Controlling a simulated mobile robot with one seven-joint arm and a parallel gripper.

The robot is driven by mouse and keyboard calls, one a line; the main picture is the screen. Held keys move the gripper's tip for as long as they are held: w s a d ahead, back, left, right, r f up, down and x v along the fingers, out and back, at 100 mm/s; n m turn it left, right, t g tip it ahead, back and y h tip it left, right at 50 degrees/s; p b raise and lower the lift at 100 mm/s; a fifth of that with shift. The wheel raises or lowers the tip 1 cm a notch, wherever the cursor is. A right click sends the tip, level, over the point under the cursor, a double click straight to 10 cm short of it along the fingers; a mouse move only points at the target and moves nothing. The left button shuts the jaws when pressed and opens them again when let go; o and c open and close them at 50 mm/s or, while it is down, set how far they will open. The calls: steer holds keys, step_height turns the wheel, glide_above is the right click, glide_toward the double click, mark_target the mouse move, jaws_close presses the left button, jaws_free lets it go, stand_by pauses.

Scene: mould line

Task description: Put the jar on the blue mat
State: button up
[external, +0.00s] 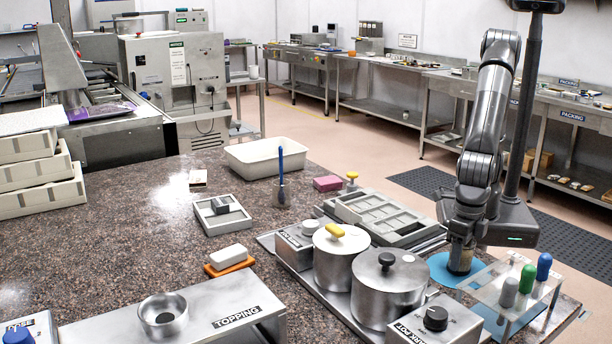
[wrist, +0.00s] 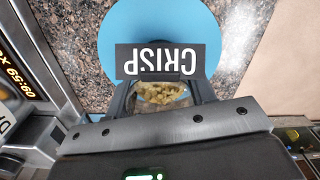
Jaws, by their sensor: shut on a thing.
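The jar (external: 460,264) is a small clear jar with yellowish-brown pieces inside, seen in the external view. In the wrist view its contents (wrist: 160,93) show between the fingers, with a black label reading CRISP (wrist: 161,61) at its far side. My gripper (external: 461,244) is shut on the jar from above; its jaws also show in the wrist view (wrist: 162,95). The round blue mat (external: 438,266) lies under and around the jar in the external view, and beyond it in the wrist view (wrist: 160,22). I cannot tell whether the jar's base touches the mat.
A clear rack (external: 487,291) with grey, green and blue capped pieces stands right of the mat. Metal pots (external: 388,284) on a heater stand to its left. A grey compartment tray (external: 375,212) lies behind. Another blue surface (external: 520,316) shows under the rack.

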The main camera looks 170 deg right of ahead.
steer(key=o, duration=1)
steer(key=shift+f, duration=0.1)
step_height(320, 180, up, 11)
steer(key=s+a+r+m+t, duration=0.1)
steer(key=s+a+r+m, duration=0.25)
steer(key=s, duration=0.25)
steer(key=s+a+r+m+t, duration=0.2)
steer(key=s+a+r, duration=0.2)
steer(key=s, duration=0.1)
steer(key=s+a+m+t, duration=0.1)
steer(key=s+a+m, duration=0.1)
steer(key=s, duration=0.2)
steer(key=s+a+m, duration=0.1)
steer(key=s+m, duration=0.1)
steer(key=s, duration=0.3)
steer(key=s+a+f+m+t, duration=0.1)
steer(key=s+a+m, duration=0.1)
steer(key=s, duration=0.3)
steer(key=shift+a+m+t, duration=0.25)
steer(key=shift+a+t, duration=0.05)
steer(key=shift+a, duration=0.05)
